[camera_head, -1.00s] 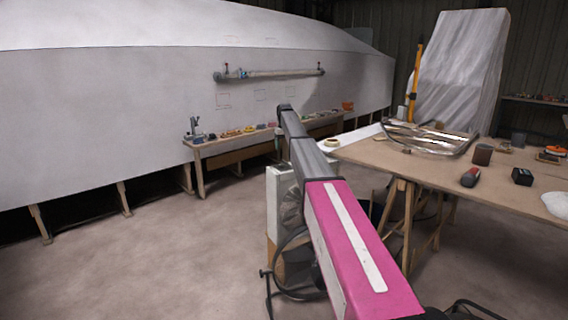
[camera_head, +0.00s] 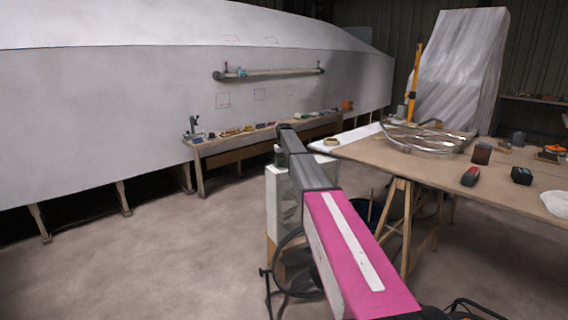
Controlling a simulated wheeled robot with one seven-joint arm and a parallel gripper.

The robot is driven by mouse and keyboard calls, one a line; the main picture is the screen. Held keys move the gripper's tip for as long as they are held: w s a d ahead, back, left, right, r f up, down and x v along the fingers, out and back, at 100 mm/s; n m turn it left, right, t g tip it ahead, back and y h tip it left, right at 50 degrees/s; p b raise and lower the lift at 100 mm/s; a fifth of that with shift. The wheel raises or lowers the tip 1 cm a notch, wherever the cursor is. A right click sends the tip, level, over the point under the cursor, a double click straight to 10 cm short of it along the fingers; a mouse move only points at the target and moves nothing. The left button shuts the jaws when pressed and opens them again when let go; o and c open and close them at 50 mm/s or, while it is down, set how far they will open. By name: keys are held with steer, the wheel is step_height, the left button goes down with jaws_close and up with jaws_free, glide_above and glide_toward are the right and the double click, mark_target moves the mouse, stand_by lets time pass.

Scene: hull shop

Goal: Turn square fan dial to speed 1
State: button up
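The square fan (camera_head: 274,205) is a pale upright box with a dark round grille, below the middle of the view. My pink and grey arm crosses in front and hides much of its right side. The dial cannot be made out. My gripper (camera_head: 279,156) shows only as a small dark grey part under the arm's far end, close above the fan's top. Its fingers are too small and hidden to tell open from shut. I cannot tell whether it touches the fan.
A low bench (camera_head: 225,147) with small tools runs along the white hull (camera_head: 100,130). Dark cables hang by the fan. The floor at left is clear.

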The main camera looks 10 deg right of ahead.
steer(key=c, duration=0.7)
steer(key=m, duration=0.4)
steer(key=shift+m, duration=2.4)
steer(key=o, duration=0.9)
